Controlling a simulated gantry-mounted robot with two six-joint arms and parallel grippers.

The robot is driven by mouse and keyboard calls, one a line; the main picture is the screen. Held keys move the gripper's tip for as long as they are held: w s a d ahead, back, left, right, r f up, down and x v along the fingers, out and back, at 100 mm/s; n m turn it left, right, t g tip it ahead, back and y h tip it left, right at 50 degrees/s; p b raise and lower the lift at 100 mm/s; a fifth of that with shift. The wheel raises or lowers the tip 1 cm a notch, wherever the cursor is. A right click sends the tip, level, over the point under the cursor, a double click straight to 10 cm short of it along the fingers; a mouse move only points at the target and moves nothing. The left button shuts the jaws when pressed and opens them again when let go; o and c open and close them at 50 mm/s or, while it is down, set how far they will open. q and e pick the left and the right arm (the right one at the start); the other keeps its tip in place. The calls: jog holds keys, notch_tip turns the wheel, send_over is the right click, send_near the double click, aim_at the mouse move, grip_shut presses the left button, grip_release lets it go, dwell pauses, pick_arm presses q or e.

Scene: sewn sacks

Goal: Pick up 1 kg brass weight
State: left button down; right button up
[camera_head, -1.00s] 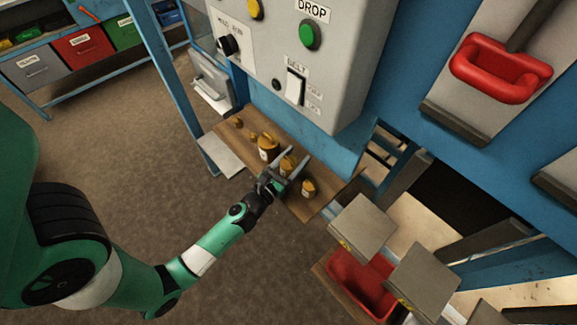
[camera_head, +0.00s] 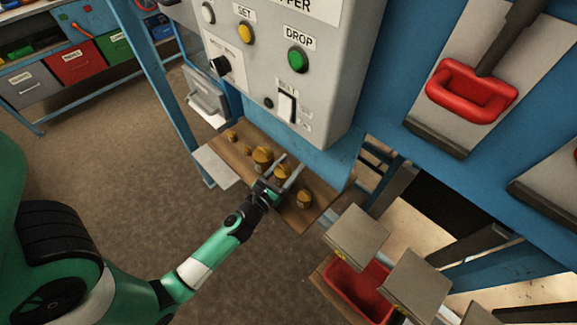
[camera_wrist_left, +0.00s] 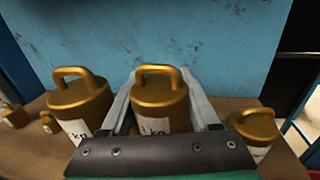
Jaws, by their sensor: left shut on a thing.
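A brass weight (camera_wrist_left: 160,100) with a loop handle and a white label, partly readable as "kg", stands upright between the fingers of my left gripper (camera_head: 289,164). The gripper is shut on it. In the head view this weight (camera_head: 282,174) is over the wooden shelf (camera_head: 222,149), in a row with others. Its base is hidden, so I cannot tell whether it touches the shelf. A larger brass weight (camera_wrist_left: 80,101) is to its left and a smaller one (camera_wrist_left: 255,134) to its right. My right gripper is not in view.
Small weights (camera_head: 232,136) stand at the shelf's left end. A blue panel (camera_wrist_left: 200,45) rises behind the row. A grey control box (camera_head: 275,75) with buttons hangs above. A red bin (camera_head: 360,287) is at lower right.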

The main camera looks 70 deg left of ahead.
aim_at(288, 176)
pick_arm(q)
jog(key=d+r+p, duration=0.1)
jog(key=r, duration=0.1)
jog(key=s+d+r+p, duration=0.1)
jog(key=r, duration=0.1)
jog(key=s+d+r+p, duration=0.1)
jog(key=d+r, duration=0.1)
jog(key=shift+r, duration=0.35)
jog(key=s+d+r+p, duration=0.1)
jog(key=s+d+r, duration=0.3)
jog(key=d, duration=0.4)
jog(key=shift+s+d+r, duration=0.15)
jog(key=shift+s+d, duration=0.05)
jog(key=shift+s, duration=0.1)
